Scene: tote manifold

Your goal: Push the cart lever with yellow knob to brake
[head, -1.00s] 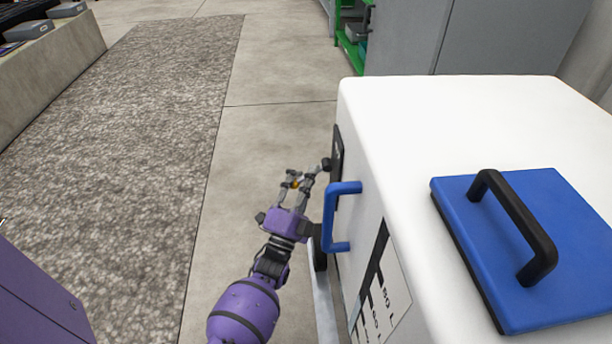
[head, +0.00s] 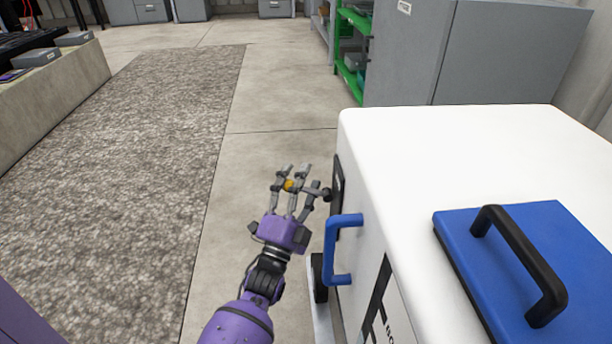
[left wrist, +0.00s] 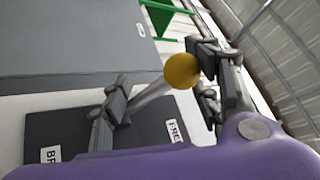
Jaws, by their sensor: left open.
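The yellow knob (head: 290,185) is at the end of the lever, out from the black plate (head: 338,182) on the white cart's side (head: 400,150). My left gripper (head: 296,178) is open, with its fingers around the knob. In the left wrist view, the knob (left wrist: 182,71) lies between the spread fingers (left wrist: 163,85), close against the right one; contact is unclear. The grey lever shaft (left wrist: 150,96) slants up to it. The dark plate (left wrist: 80,128) bears a label starting "BR" (left wrist: 50,155) and a "FREE" label (left wrist: 174,131), partly hidden. My right gripper is not in view.
A blue side handle (head: 330,250) sticks out from the cart close to my left gripper. A blue lid (head: 470,245) with a black handle lies on top. Open floor (head: 270,110) and a grey mat (head: 130,160) extend left of the cart. A green shelf (head: 350,75) stands beyond.

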